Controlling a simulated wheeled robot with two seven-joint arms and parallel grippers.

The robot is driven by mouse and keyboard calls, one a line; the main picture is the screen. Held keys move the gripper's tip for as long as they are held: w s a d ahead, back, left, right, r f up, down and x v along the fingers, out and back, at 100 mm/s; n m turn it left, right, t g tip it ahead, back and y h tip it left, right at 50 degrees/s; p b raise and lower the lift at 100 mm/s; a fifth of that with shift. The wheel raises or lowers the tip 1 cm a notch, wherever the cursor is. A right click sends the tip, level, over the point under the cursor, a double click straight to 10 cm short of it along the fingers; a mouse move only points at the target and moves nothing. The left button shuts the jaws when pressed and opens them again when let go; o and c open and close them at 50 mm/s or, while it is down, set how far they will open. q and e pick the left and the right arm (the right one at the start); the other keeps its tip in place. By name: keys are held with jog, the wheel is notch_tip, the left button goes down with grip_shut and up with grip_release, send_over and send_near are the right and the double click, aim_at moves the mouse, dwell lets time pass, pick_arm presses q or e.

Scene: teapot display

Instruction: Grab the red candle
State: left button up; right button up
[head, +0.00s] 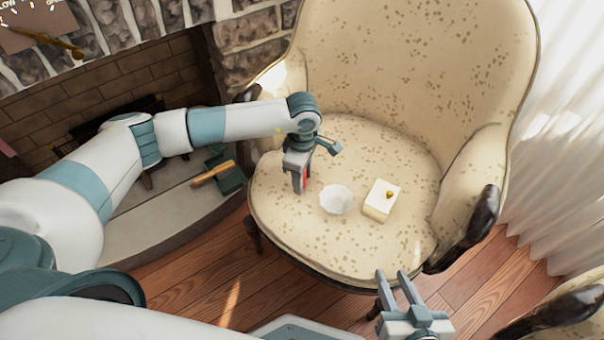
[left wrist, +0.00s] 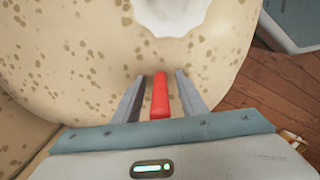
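The red candle (left wrist: 160,96) is a slim red stick seen between the fingers of my left gripper (left wrist: 161,76) in the left wrist view. A narrow gap shows on each side of it, so the fingers are open around it. In the head view, my left gripper (head: 299,185) points down over the armchair seat, and a bit of the red candle (head: 304,174) shows at its fingers. Most of the candle is hidden there. My right gripper (head: 397,279) is open and empty, in front of the seat's front edge.
A white scalloped bowl (head: 336,199) and a pale box with a gold knob (head: 381,200) stand on the speckled armchair seat (head: 290,228). The armrests and high back enclose the seat. A stone fireplace is at the left. Wooden floor lies in front.

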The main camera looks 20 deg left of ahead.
jog(key=shift+d+f, duration=0.1)
pick_arm(q)
grip_shut()
jog(key=shift+r, duration=0.15)
